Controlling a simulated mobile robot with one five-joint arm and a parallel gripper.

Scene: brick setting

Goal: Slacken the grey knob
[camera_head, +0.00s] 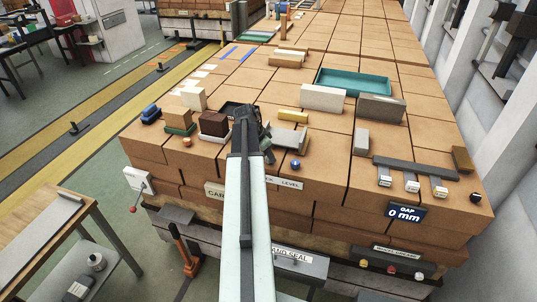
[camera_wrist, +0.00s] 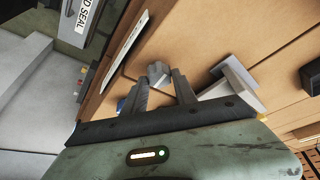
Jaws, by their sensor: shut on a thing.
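The grey knob (camera_wrist: 158,72) shows in the wrist view as a small faceted piece against the brown brick-like face. My gripper (camera_wrist: 160,78) reaches it with one finger on each side, shut on it. The knob's lower part is hidden between the fingers. In the head view my gripper (camera_head: 252,130) is over the front part of the brown block top, and my arm hides much of what lies below it. I cannot make out the knob clearly in that view.
A blue knob (camera_head: 295,165) sits just right of my gripper. A dark red-brown block (camera_head: 214,124) stands to its left, and a pale grey bar (camera_head: 288,138) to its right. A teal tray (camera_head: 352,83) lies farther back. A "GAP 0 mm" sign (camera_head: 406,213) is at the front right.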

